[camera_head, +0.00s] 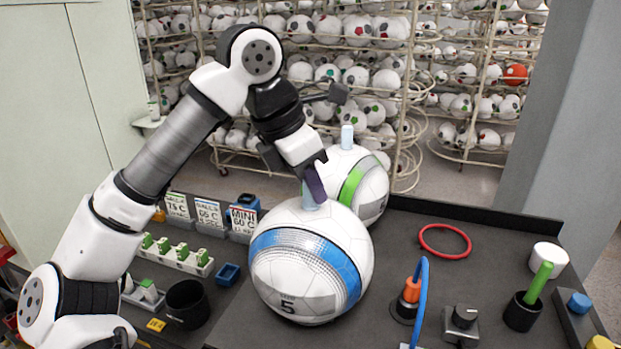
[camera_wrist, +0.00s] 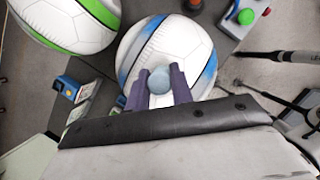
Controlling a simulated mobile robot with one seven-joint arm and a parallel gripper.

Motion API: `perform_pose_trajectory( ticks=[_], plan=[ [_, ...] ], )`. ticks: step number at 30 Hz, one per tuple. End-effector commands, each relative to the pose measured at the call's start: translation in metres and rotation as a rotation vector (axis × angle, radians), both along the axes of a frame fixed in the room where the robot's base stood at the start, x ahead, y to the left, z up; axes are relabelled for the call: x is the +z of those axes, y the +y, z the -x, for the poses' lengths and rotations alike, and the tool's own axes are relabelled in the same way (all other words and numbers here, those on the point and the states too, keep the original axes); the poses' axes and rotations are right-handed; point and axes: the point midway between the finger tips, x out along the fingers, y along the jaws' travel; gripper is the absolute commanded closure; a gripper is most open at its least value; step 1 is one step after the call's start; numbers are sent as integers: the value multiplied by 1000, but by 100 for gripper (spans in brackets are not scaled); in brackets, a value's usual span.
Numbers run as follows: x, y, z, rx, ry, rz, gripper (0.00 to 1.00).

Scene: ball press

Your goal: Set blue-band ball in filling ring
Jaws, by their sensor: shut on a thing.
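The blue-band ball (camera_head: 311,262) is large and white with a blue band and a "5" on its front. A pale blue peg (camera_head: 310,201) stands on its top. My gripper (camera_head: 315,186) is above the ball with its fingers shut on this peg. In the wrist view, the fingers (camera_wrist: 160,84) flank the round peg top (camera_wrist: 160,80), with the ball (camera_wrist: 168,48) beneath. Whether the ball touches the bench is unclear. A red ring (camera_head: 445,240) lies flat and empty to the right of the ball, apart from it; it is the only loose ring seen.
A green-band ball (camera_head: 362,185) with its own peg stands close behind the blue-band ball. An orange nozzle (camera_head: 411,290) with a blue hose stands at front right, beside a black knob box (camera_head: 462,322) and a green-handled tool (camera_head: 538,284). Price cards and small bins fill the left.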

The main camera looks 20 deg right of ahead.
Motion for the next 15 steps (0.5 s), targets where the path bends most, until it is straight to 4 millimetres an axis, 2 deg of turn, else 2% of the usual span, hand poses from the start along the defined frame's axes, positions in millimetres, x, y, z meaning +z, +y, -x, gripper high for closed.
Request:
perform_pose_trajectory(
  ticks=[10,11,15],
  plan=[
    [-5,0,0,0,-1,1,100],
    [-6,0,0,0,-1,-1,76],
    [-4,0,0,0,0,0,58]
  ],
)
